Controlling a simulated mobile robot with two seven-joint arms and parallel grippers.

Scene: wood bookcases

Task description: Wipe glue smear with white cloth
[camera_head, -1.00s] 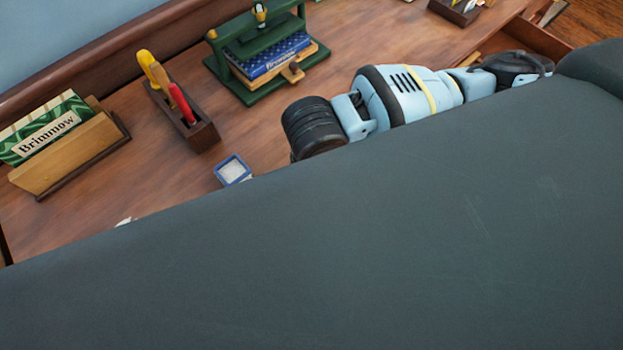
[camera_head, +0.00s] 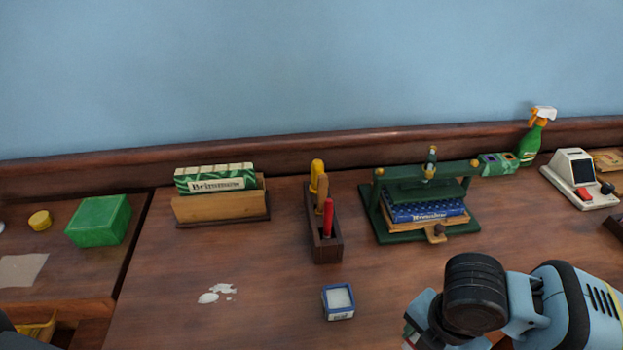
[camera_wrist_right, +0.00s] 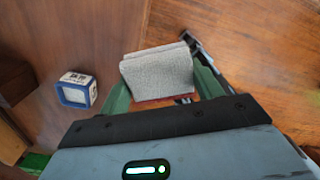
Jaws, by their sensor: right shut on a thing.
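A white glue smear (camera_head: 210,297) in several blotches lies on the wooden desk top, left of the small blue-edged box in the head view. My right gripper (camera_wrist_right: 160,92) is shut on a folded, pale grey-white cloth (camera_wrist_right: 158,72), which sticks out past its green fingers in the right wrist view. In the head view my right arm is at the lower right, to the right of the smear and apart from it; its fingertips are not clearly seen there. My left gripper is not in view.
The blue-edged box (camera_head: 338,302) stands between the smear and my right arm. Behind are a dark tool holder (camera_head: 324,247), a card rack (camera_head: 220,207) and a green book press (camera_head: 385,236). A green box (camera_head: 99,220) sits left. The desk around the smear is clear.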

